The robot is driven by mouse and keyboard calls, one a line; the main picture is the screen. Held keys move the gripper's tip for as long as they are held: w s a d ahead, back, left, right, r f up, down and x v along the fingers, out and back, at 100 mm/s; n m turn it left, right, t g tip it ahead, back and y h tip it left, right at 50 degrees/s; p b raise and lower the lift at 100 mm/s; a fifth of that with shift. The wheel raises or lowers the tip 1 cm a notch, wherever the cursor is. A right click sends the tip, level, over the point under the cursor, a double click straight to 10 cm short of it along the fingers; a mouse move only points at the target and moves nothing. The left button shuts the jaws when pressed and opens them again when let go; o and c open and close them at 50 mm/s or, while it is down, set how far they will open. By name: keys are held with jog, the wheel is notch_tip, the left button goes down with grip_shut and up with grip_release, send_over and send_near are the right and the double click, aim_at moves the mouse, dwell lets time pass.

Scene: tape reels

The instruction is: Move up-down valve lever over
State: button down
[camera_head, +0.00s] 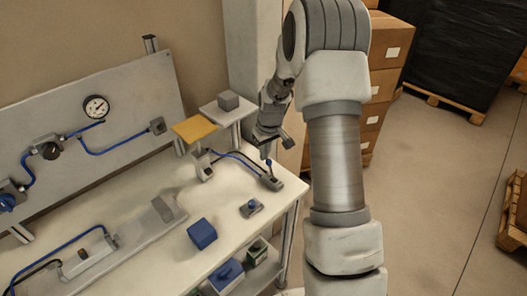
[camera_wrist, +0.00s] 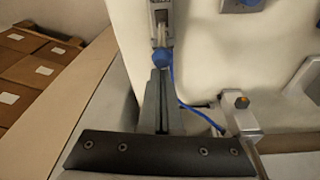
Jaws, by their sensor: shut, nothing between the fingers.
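The valve lever (camera_head: 268,163) has a blue knob and stands on a small grey base (camera_head: 271,183) near the right end of the bench. In the wrist view the blue knob (camera_wrist: 160,57) shows straight ahead of the fingertips, with the grey bracket of its base (camera_wrist: 160,18) beyond. My gripper (camera_head: 266,150) is close above the lever. In the wrist view my gripper (camera_wrist: 160,74) is shut, its fingers together and holding nothing. The fingertips are very close to the knob; I cannot tell whether they touch it.
A blue block (camera_head: 202,233) and a small blue-knobbed part (camera_head: 250,208) sit in front.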

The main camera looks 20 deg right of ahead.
jog(key=shift+s+d+b, duration=0.1)
jog(key=shift+s+b, duration=0.05)
jog(key=shift+b, duration=0.35)
jog(key=shift+s+t, duration=0.1)
jog(key=shift+t, duration=0.2)
